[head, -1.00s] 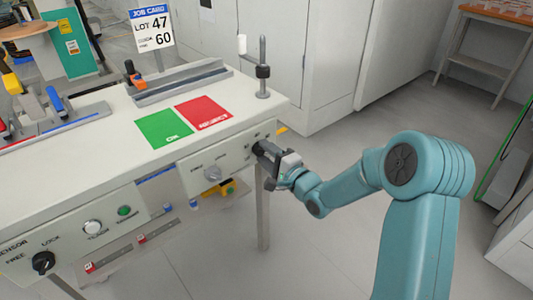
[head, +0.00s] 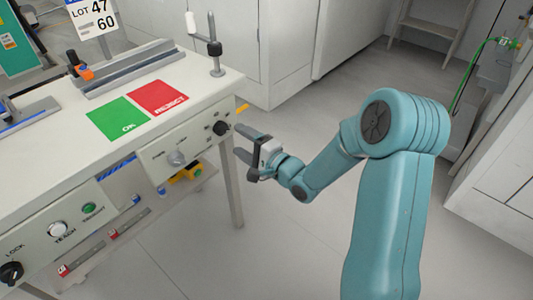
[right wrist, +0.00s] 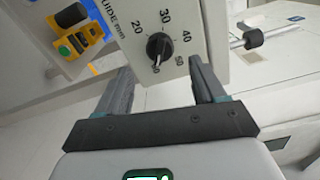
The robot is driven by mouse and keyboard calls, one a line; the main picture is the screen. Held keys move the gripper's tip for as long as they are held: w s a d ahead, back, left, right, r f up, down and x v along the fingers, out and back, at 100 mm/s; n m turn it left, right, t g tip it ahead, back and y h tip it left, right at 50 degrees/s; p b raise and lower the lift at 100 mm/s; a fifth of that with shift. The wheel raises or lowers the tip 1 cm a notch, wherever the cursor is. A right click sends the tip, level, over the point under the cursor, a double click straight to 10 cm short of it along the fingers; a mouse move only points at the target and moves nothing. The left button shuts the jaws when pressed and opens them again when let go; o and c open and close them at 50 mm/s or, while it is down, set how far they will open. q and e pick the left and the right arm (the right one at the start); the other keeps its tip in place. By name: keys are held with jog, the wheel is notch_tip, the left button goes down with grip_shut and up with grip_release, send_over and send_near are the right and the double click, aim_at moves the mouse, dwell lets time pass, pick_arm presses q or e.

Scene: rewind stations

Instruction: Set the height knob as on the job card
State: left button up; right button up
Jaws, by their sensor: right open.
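The black dial knob (head: 221,128) sits at the right end of the bench's front panel. In the right wrist view the knob (right wrist: 159,46) has a scale with 20, 30, 40 and 50 around it, and its pale pointer points down toward a small, partly unreadable mark. The panel label there reads GUIDE mm. My right gripper (head: 240,143) is open and empty, just off the panel to the right of the knob. In its wrist view the fingers (right wrist: 160,66) lie on either side of the knob, apart from it. The job card (head: 92,17), cut by the top edge, shows LOT 47 and 60.
A pale knob (head: 177,157) is on the same panel. The green OK mat (head: 118,118) and red REJECT mat (head: 158,97) lie on the bench top (head: 60,150). A yellow device (head: 187,174) shows below the panel. The floor right of the bench is clear.

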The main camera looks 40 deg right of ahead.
jog(key=s+p, duration=0.1)
jog(key=s, duration=0.9)
jog(key=shift+s+d, duration=0.2)
jog(key=shift+d, duration=0.15)
